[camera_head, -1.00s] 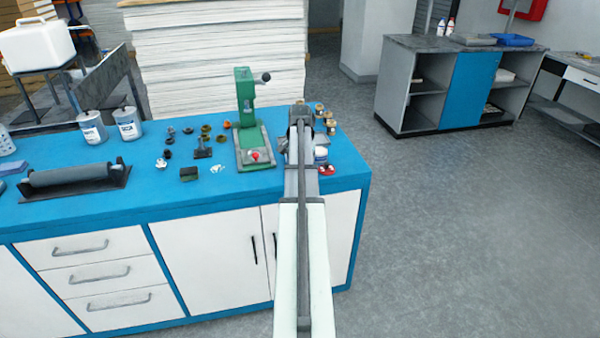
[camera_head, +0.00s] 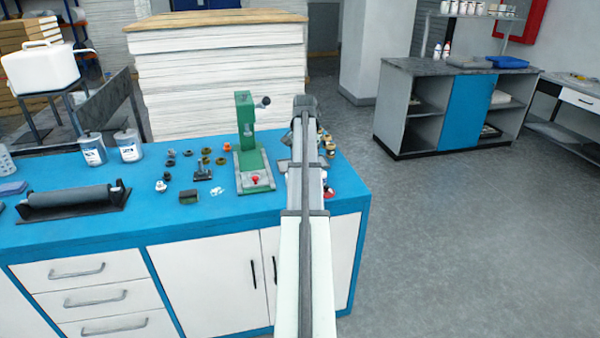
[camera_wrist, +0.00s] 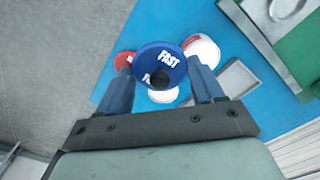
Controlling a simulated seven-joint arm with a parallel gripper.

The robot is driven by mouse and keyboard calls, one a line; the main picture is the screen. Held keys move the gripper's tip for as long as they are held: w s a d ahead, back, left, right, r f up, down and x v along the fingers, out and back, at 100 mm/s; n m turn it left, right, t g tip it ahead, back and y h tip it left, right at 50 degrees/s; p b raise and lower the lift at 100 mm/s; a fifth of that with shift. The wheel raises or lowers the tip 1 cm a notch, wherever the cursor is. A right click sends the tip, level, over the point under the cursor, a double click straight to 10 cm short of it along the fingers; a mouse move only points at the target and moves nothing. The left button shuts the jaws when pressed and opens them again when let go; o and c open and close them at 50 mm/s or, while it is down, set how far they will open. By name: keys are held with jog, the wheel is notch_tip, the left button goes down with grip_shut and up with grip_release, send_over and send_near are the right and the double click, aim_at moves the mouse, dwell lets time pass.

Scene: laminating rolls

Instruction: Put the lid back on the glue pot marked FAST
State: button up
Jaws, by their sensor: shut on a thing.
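My gripper (camera_wrist: 159,70) is shut on a round blue lid (camera_wrist: 152,55), seen from above in the wrist view. The lid carries white FAST lettering and a dark knob-like spot near its lower edge. A white pot or disc (camera_wrist: 163,96) shows partly from under the lid's lower side. A white round pot (camera_wrist: 205,50) with a red edge stands to the right, and a red round piece (camera_wrist: 123,60) with a white mark to the left. Which pot is marked FAST cannot be read. In the head view my arm hides the fingers and most of the pots.
The blue bench top (camera_head: 120,215) carries a green press (camera_head: 250,150) left of my arm. A grey tray (camera_wrist: 235,80) lies beside the pots. Several small dark parts, a roller (camera_head: 72,197) and two white tins (camera_head: 128,146) stand further left. Small jars (camera_head: 326,143) stand behind my arm.

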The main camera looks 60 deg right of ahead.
jog(key=d, duration=1)
jog(key=shift+s+a+f, duration=0.1)
jog(key=shift+s+f, duration=0.05)
jog(key=shift+f, duration=0.8)
jog(key=shift+s+a+f, duration=0.1)
jog(key=shift+s+f, duration=0.05)
jog(key=shift+f, duration=0.75)
jog(key=shift+s+a+f, duration=0.1)
jog(key=shift+s+f, duration=0.05)
jog(key=shift+f, duration=0.8)
jog(key=shift+f, duration=0.15)
jog(key=o, duration=1.1)
jog(key=shift+o, duration=0.3)
jog(key=shift+r, duration=0.2)
notch_tip(320, 180, up, 7)
jog(key=shift+f, duration=0.2)
dwell(0.3)
